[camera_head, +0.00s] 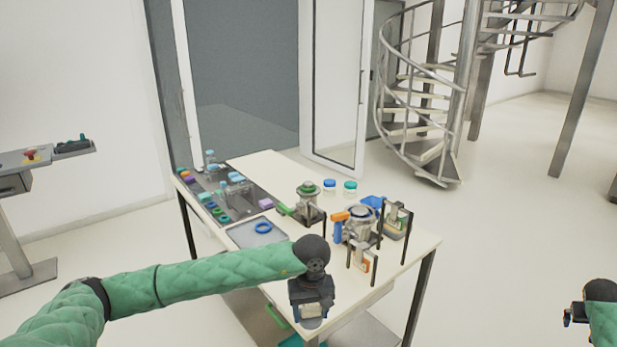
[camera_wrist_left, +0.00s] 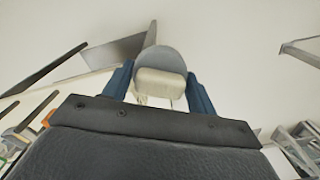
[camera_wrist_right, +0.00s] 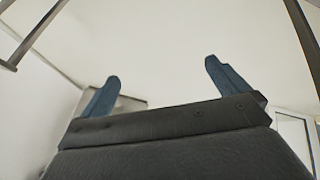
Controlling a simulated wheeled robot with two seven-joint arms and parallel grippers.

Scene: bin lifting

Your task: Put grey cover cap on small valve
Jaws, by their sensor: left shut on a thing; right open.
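My left gripper (camera_head: 312,309) is above the near edge of the white table and is shut on a grey and cream piece. In the left wrist view this piece, apparently the grey cover cap (camera_wrist_left: 161,58), sits between the blue fingers, with a grey rounded top and a cream lower part. Two valve-like fittings stand on the table: a smaller one with a green handle (camera_head: 309,198) and a larger one with a blue handle (camera_head: 359,222). Both are apart from my left gripper. My right gripper (camera_wrist_right: 165,80) is open and empty; it also shows at the right edge of the head view (camera_head: 570,317).
The white table (camera_head: 262,163) carries a dark mat (camera_head: 236,208) with small coloured parts, a grey tray (camera_head: 240,237) with a blue ring, blue-lidded (camera_head: 329,186) and green-lidded (camera_head: 350,188) jars, and metal stands around the larger valve. The floor on the right is clear.

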